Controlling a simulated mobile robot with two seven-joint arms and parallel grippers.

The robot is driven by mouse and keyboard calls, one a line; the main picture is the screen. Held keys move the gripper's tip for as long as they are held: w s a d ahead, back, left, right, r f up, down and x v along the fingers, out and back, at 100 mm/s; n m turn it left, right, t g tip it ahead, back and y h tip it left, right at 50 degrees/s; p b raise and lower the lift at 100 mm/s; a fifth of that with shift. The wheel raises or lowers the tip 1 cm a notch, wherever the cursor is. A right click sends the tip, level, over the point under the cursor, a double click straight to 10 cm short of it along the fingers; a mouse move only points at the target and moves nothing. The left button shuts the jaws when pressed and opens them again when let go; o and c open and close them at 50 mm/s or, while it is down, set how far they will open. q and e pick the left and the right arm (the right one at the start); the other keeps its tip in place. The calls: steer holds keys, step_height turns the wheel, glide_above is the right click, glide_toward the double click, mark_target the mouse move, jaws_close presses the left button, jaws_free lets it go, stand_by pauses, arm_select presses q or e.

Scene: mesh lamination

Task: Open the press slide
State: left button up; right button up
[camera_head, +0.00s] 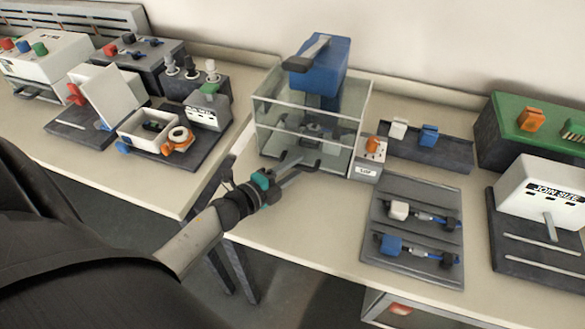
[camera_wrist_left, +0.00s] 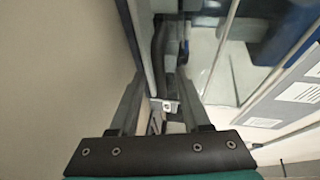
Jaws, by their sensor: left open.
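The press is a clear-walled box (camera_head: 345,130) with a blue head (camera_head: 326,72) and a grey lever on top. A dark handle (camera_head: 316,166) sits low at its front, by the base; I take it as the slide's handle. My left gripper (camera_head: 298,165) is open and right at this handle. In the left wrist view the open fingers (camera_wrist_left: 163,88) stand on either side of a dark upright bar (camera_wrist_left: 167,45), with the clear walls to the right. I cannot tell whether the fingers touch it. The slide itself is mostly hidden behind the front.
An orange button box (camera_head: 372,150) stands just right of the press. A grey tray (camera_head: 415,230) with two connectors lies to the right front. A gap separates this table from the left table (camera_head: 150,190). The table top in front of the press is clear.

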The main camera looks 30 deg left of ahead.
arm_select(q)
steer(key=shift+c, duration=0.2)
jaws_close()
stand_by(1.1)
